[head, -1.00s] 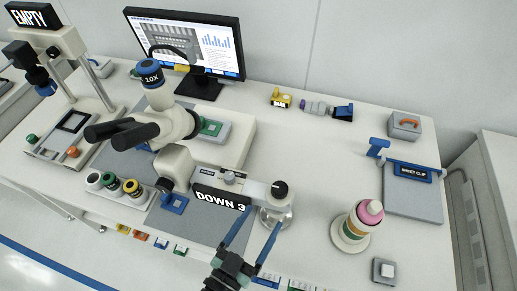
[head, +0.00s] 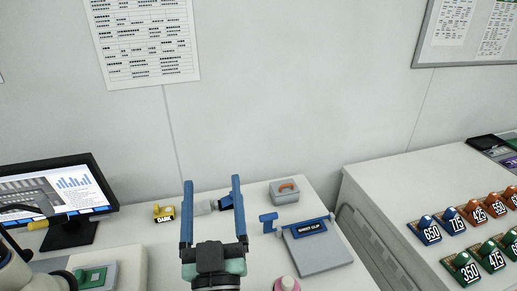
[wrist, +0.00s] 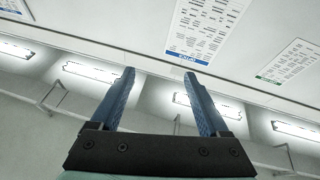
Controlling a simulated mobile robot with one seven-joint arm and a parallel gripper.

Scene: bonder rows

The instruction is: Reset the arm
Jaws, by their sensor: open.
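My gripper (head: 212,212) stands upright in the lower middle of the head view, with its two blue fingers apart and nothing between them. In the wrist view my gripper (wrist: 160,100) also shows open and empty. It points up toward the wall and ceiling lights there. In the head view it rises in front of the white bench, and its body hides part of the bench top.
A monitor (head: 62,200) and a yellow DARK block (head: 164,213) stand left of my gripper. Numbered blocks (head: 428,230) fill the right bench.

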